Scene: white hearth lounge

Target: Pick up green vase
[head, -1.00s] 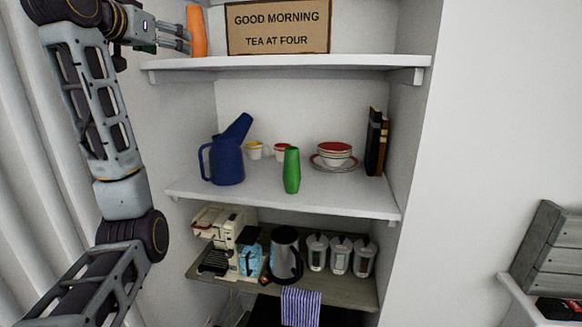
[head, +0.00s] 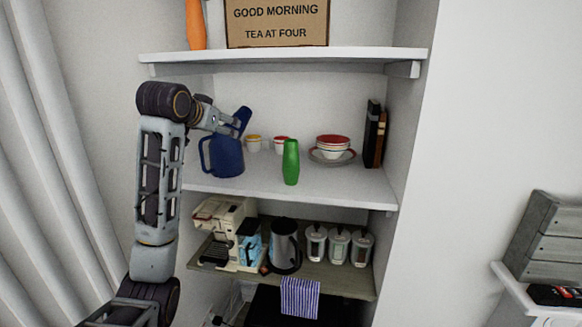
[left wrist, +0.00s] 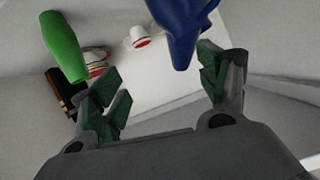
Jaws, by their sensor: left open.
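The green vase (head: 290,162) stands upright on the middle white shelf, near its front edge, right of the blue watering can (head: 226,158). In the left wrist view the green vase (left wrist: 65,48) is at the upper left, outside the finger gap. My left gripper (head: 232,123) is in front of the watering can's upper part, to the left of the vase and apart from it. In the left wrist view my left gripper (left wrist: 160,82) is open and empty, with the blue can (left wrist: 183,30) beyond its fingers. My right gripper is not in view.
Stacked bowls (head: 332,144) and books (head: 374,138) stand to the right. The upper shelf (head: 290,57) lies above and holds an orange vase (head: 195,25). The shelf front right of the vase is clear.

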